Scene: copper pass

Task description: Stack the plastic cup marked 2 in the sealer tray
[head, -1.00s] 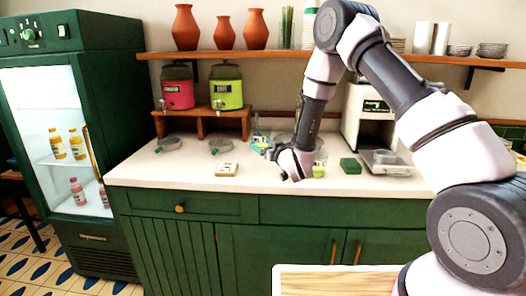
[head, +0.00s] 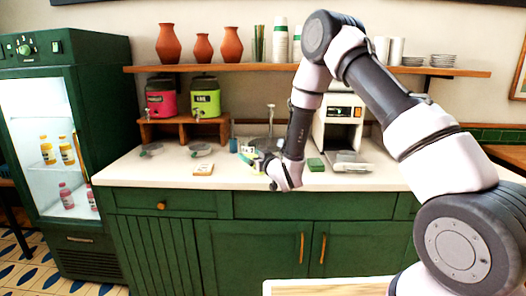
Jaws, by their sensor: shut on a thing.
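The sealer (head: 338,130) is a white machine at the right of the counter. Its grey tray (head: 352,166) sticks out at the front; I cannot make out clearly what is on it. My gripper (head: 262,165) is over the counter, left of the sealer, with its fingers toward the left. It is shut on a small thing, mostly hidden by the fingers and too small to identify. I cannot read a 2 on any cup.
A green block (head: 315,164) lies beside the tray. A small white and tan box (head: 203,169) lies on the counter (head: 130,172). Two shallow clear round things sit below the pink (head: 160,103) and lime (head: 206,103) dispensers. A sink tap (head: 270,118) stands behind my gripper.

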